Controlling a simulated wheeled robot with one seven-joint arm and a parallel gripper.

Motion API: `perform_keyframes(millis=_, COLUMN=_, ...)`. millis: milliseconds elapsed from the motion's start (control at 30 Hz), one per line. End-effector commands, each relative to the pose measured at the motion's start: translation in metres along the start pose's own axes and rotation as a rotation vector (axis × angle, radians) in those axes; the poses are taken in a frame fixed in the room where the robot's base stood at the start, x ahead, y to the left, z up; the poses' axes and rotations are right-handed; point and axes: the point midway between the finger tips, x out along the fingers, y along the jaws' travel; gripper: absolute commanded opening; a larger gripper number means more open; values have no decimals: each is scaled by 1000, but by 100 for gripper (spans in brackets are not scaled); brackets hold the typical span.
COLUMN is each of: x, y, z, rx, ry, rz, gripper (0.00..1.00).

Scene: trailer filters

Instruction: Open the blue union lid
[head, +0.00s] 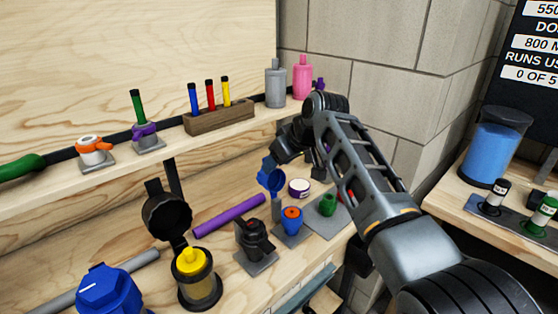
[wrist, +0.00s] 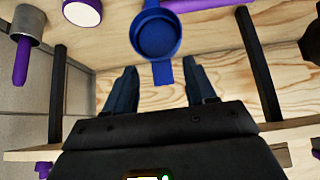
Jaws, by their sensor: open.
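The blue union lid (head: 270,176) shows in the head view as a blue cap tilted up, above and left of a blue fitting with an orange ring (head: 292,220) on a grey plate. In the wrist view the lid (wrist: 157,38) is a round blue cup with its hollow side showing and a flat tab pointing toward my gripper. My gripper (wrist: 160,68) is open, with its two dark fingers on either side of the tab and apart from it. In the head view my gripper (head: 278,157) is just above the lid; its fingertips are hard to make out.
A black fitting (head: 254,240), a green fitting (head: 328,204) and a purple-and-white round piece (head: 299,187) stand close by. A purple tube (head: 229,215) lies to the left. A yellow canister (head: 195,275) has a raised black lid. The upper shelf (head: 62,193) runs behind.

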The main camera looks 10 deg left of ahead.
Motion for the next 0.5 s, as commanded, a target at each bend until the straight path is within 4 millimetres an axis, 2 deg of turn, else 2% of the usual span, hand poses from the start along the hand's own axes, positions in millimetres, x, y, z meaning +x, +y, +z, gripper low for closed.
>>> perform_keyframes(millis=233, x=-7, y=0, z=0, rx=0, ry=0, rz=0, gripper=55)
perform_keyframes(millis=500, x=-45, y=1, z=0, rx=0, ry=2, rz=1, gripper=55)
